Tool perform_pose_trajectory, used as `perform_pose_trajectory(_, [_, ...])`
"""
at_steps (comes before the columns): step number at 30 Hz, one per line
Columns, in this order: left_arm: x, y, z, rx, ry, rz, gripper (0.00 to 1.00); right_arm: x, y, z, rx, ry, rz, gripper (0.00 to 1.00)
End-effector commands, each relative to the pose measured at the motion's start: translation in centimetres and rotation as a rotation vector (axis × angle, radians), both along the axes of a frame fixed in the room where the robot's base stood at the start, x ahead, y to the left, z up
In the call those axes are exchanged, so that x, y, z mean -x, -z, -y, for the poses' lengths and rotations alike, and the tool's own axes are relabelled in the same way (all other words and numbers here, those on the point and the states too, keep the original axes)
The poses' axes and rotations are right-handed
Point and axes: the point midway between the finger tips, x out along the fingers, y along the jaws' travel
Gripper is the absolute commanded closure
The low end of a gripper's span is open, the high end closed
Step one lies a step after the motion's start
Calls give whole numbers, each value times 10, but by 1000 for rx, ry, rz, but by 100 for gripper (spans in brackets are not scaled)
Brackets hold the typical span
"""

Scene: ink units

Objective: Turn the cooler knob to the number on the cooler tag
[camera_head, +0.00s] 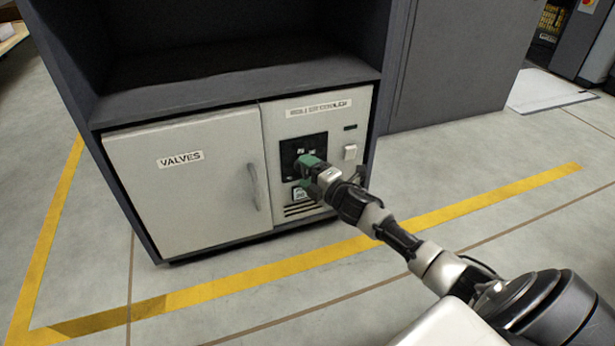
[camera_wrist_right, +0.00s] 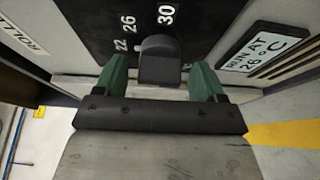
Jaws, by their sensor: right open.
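The cooler knob (camera_wrist_right: 159,62) is a dark knob on a black dial plate (camera_wrist_right: 90,28), seen in the right wrist view. The plate carries the numbers 22, 26 and 30. The cooler tag (camera_wrist_right: 265,47) to the right of the plate reads "RUN AT 26 °C"; it also shows below the dial plate in the head view (camera_head: 299,195). My right gripper (camera_wrist_right: 164,78) is open, with its green fingers on either side of the knob; I cannot tell whether they touch it. In the head view the right gripper (camera_head: 307,172) covers the knob. My left gripper is not in view.
The cooler panel (camera_head: 352,118) has a white switch (camera_head: 350,152) and vent slots near the gripper. A closed "VALVES" door (camera_head: 190,200) with a handle is to its left. Open floor with yellow lines (camera_head: 470,205) lies in front.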

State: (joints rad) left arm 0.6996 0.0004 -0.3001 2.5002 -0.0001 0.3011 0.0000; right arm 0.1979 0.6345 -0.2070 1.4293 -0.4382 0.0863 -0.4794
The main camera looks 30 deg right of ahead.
Motion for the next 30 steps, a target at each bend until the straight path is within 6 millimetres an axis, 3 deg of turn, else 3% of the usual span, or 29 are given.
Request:
perform_pose_trajectory(8, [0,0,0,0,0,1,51,-1,0,0,-1,0,-1,30])
perform_pose_trajectory(18, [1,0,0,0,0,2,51,-1,0,0,-1,0,-1,79])
perform_pose_trajectory(30, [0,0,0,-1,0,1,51,-1,1,0,-96,1,21,79])
